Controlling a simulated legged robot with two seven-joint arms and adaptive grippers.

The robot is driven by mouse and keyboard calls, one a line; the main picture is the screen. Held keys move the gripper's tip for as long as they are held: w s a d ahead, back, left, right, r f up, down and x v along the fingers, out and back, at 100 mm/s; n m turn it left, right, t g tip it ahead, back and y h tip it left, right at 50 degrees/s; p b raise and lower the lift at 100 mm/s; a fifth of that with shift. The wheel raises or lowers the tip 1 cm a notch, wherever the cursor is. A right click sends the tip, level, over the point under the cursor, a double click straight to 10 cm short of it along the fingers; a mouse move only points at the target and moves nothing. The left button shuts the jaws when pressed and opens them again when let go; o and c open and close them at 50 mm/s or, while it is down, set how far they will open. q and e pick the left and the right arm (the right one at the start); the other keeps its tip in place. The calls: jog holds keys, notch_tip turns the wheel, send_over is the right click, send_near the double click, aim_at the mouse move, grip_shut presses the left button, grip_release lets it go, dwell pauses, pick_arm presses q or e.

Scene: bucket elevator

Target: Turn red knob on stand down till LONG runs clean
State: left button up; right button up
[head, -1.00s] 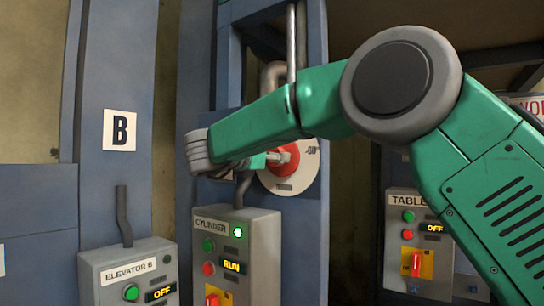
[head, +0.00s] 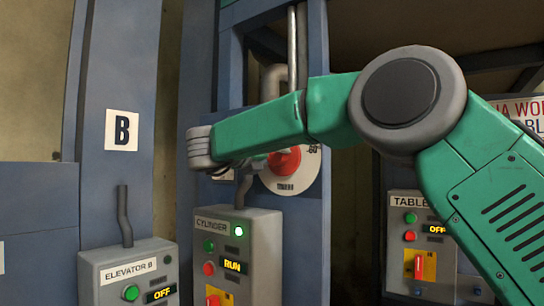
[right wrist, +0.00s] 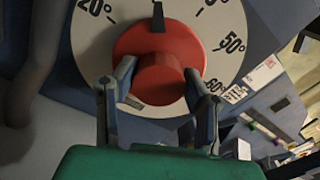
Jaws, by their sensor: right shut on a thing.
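The red knob (head: 284,161) sits on a round white dial plate (head: 302,184) on the blue stand (head: 296,236). In the right wrist view the red knob (right wrist: 165,45) fills the upper middle, its black mark pointing up between the 20° and 50° labels of the dial plate (right wrist: 85,45). My right gripper (right wrist: 158,76) is shut on the knob's raised round middle, one finger on each side. In the head view my right wrist and forearm cover most of the gripper and the knob's left side. My left gripper is out of view.
Below the dial, the CYLINDER box (head: 237,262) reads RUN with a green lamp lit. The ELEVATOR B box (head: 128,272) at left and TABLE box (head: 420,240) at right read OFF. A grey post (head: 297,45) stands above the forearm.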

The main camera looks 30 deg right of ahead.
jog(key=shift+d+r+n, duration=0.1)
jog(key=shift+n, duration=0.4)
jog(key=o, duration=1.1)
jog(key=shift+w, duration=0.1)
jog(key=shift+o, duration=0.2)
jog(key=shift+w+d+f, duration=0.2)
jog(key=shift+d+f, duration=0.05)
jog(key=shift+s+a, duration=0.25)
jog(key=shift+a, duration=0.05)
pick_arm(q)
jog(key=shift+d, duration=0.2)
pick_arm(e)
jog(key=v, duration=1.1)
jog(key=shift+w+a, duration=0.15)
jog(key=shift+w, duration=0.05)
jog(key=shift+f, duration=0.15)
